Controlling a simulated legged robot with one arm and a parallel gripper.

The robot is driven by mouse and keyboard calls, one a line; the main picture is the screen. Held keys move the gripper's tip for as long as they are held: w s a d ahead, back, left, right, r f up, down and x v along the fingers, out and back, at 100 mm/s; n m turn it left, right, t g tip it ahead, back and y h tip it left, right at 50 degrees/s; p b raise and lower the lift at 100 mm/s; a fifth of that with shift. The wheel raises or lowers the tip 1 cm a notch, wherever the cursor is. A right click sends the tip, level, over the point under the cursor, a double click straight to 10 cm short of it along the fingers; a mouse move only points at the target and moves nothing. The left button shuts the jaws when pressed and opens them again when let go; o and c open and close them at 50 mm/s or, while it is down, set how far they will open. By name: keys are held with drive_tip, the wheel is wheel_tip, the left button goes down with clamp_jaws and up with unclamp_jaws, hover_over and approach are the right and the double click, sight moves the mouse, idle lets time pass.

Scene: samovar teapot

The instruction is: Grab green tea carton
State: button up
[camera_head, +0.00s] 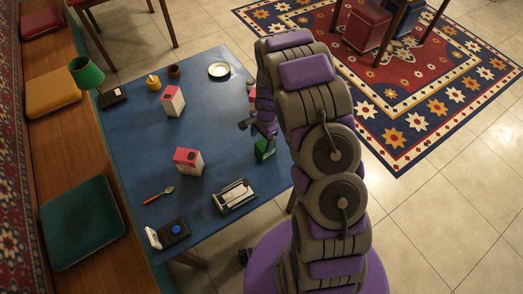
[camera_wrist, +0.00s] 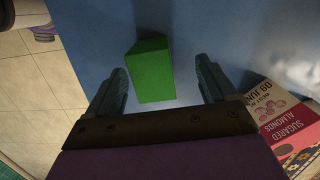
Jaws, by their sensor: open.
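The green tea carton (camera_wrist: 152,72) shows in the wrist view as a plain green box, lying between the two fingers and a little ahead of them. My gripper (camera_wrist: 165,82) is open, with one finger on each side of the carton and a visible gap on both sides. In the head view the green carton (camera_head: 264,149) stands near the right edge of the blue table (camera_head: 140,140), partly hidden by my arm. My gripper (camera_head: 250,127) is just beyond it there, mostly hidden by the arm.
A sugared almonds box (camera_wrist: 285,130) lies close to the right finger in the wrist view. Pink-topped cartons (camera_head: 173,101) (camera_head: 188,162), a metal tray-like object (camera_head: 235,196), a spoon (camera_head: 160,194) and a white dish (camera_head: 219,70) are on the table. The table's middle is mostly clear.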

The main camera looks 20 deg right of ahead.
drive_tip(key=d+f, duration=0.2)
drive_tip(key=f, duration=0.1)
drive_tip(key=shift+s+d, duration=0.2)
drive_tip(key=f, duration=0.1)
drive_tip(key=a+f+b, duration=0.1)
drive_tip(key=f, duration=0.1)
drive_tip(key=shift+s+a+f, duration=0.25)
drive_tip(key=shift+a+f, duration=0.15)
drive_tip(key=shift+a, duration=0.3)
drive_tip(key=shift+d, duration=0.6)
drive_tip(key=shift+c, duration=1.3)
drive_tip(key=shift+d, duration=0.3)
drive_tip(key=c, duration=0.3)
drive_tip(key=shift+a, duration=0.1)
drive_tip(key=shift+c, duration=0.8)
drive_tip(key=shift+a, duration=0.7)
drive_tip(key=c, duration=0.3)
drive_tip(key=shift+d, duration=0.15)
drive_tip(key=shift+c, duration=0.2)
